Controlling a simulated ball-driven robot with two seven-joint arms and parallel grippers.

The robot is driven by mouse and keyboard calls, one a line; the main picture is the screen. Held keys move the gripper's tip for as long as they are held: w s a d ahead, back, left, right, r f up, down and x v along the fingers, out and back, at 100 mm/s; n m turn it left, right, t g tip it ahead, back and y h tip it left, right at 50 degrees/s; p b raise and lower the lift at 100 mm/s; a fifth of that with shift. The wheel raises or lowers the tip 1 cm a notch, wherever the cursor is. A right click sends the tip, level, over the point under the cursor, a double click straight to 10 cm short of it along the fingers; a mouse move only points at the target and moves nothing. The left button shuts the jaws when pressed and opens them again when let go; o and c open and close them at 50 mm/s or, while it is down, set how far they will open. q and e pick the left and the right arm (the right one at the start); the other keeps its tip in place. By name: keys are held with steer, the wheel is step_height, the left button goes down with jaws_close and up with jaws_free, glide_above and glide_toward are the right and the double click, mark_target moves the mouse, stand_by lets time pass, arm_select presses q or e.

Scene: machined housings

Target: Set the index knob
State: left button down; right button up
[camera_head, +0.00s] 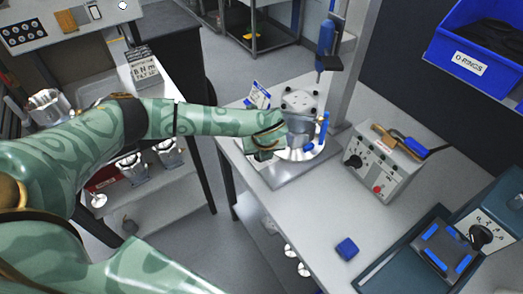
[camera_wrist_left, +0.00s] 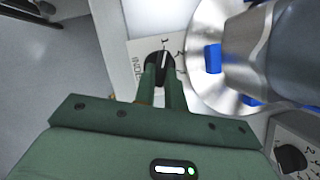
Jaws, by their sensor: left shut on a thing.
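The index knob (camera_wrist_left: 157,64) is a black dial on a pale panel marked INDEX in the left wrist view. Its light pointer line points roughly up toward the figure 1, and more figures run to the right. My left gripper (camera_wrist_left: 162,78) has its two green fingers closed on the knob from below in that view. In the head view my left gripper (camera_head: 266,142) is beside the round metal plate (camera_head: 303,154), and the knob is hidden there. A grey machined housing (camera_head: 300,103) stands on the plate. My right gripper is not in view.
The plate (camera_wrist_left: 205,90) and its blue clamp (camera_wrist_left: 212,58) are close to the right of the fingers. A control box (camera_head: 383,165) with knobs and a red button stands to the right. A blue block (camera_head: 347,249) lies on the bench, with clear bench around it.

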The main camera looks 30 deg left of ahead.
arm_select(q)
steer(key=c, duration=1.5)
jaws_free()
steer(key=shift+o, duration=0.2)
steer(key=p+v, duration=0.2)
steer(key=v, duration=1.4)
steer(key=shift+p, duration=0.4)
steer(key=shift+d+r, duration=0.1)
steer(key=shift+d, duration=0.1)
